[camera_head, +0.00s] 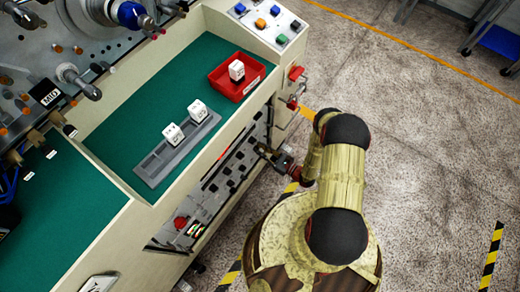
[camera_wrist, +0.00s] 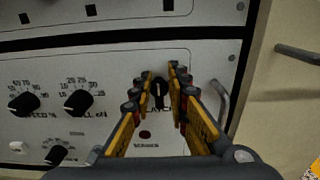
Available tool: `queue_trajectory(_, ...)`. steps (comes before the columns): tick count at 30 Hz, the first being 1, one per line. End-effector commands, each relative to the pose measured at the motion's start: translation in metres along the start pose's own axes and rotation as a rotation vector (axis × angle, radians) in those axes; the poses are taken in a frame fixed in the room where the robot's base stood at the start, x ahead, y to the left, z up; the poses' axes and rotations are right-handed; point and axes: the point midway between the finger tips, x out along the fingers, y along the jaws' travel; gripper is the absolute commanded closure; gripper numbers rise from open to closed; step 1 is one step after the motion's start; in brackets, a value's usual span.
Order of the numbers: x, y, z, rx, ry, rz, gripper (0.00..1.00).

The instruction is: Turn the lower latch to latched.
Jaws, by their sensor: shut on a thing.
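The lower latch (camera_wrist: 158,96), a small black knob with a pale upright mark, sits on a light panel in the wrist view. My gripper (camera_wrist: 160,78) reaches the panel with its yellow and black fingers on both sides of the knob, shut on it. The lettering under the knob is partly hidden by the fingers. In the head view my gripper (camera_head: 262,150) is at the front control panel (camera_head: 215,190) of the bench; the latch is too small to tell there.
Black dials (camera_wrist: 24,104) are left of the latch, and a metal handle (camera_wrist: 220,103) is close on its right. On the green bench top stand a red tray (camera_head: 225,85) and a grey rack (camera_head: 160,165) with white blocks.

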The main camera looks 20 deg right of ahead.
Motion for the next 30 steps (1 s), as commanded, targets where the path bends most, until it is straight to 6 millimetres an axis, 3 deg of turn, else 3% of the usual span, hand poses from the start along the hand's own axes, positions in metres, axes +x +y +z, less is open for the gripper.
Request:
queue_trajectory(11, -0.001, 0.008, -0.002, -0.109, 0.002, 0.007, 1.0)
queue_trajectory(30, -0.002, 0.019, -0.009, -0.686, 0.003, 0.011, 1.0)
